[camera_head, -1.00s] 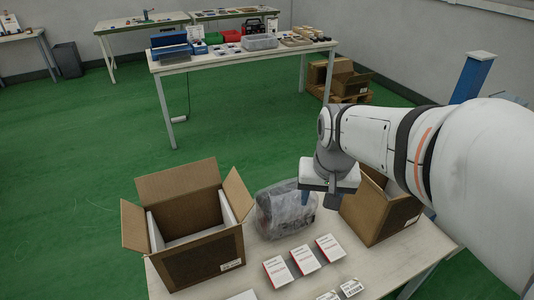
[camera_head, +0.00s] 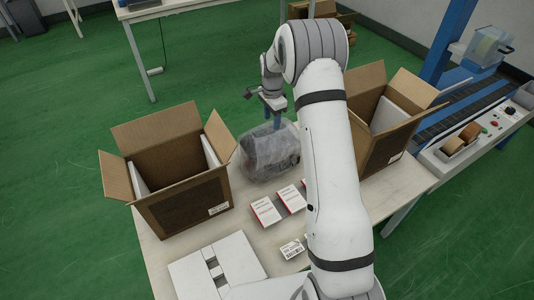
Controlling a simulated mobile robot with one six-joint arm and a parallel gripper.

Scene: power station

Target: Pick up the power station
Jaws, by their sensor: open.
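The power station (camera_head: 266,156) looks like the dark, rounded item wrapped in clear plastic on the white work table (camera_head: 160,256), between two open cardboard boxes. My gripper (camera_head: 275,118) points down at the far upper edge of the wrapped item. It is open, with nothing seen between its fingers. Whether the fingers touch the wrap or hang just behind it I cannot tell. My arm hides part of the table to the right of the item.
An open cardboard box (camera_head: 185,195) with white foam inserts stands left of it. Another open box (camera_head: 388,125) stands right. Small white-and-red cartons (camera_head: 266,211) and a white flat pack (camera_head: 218,268) lie in front. A conveyor (camera_head: 450,118) is at far right.

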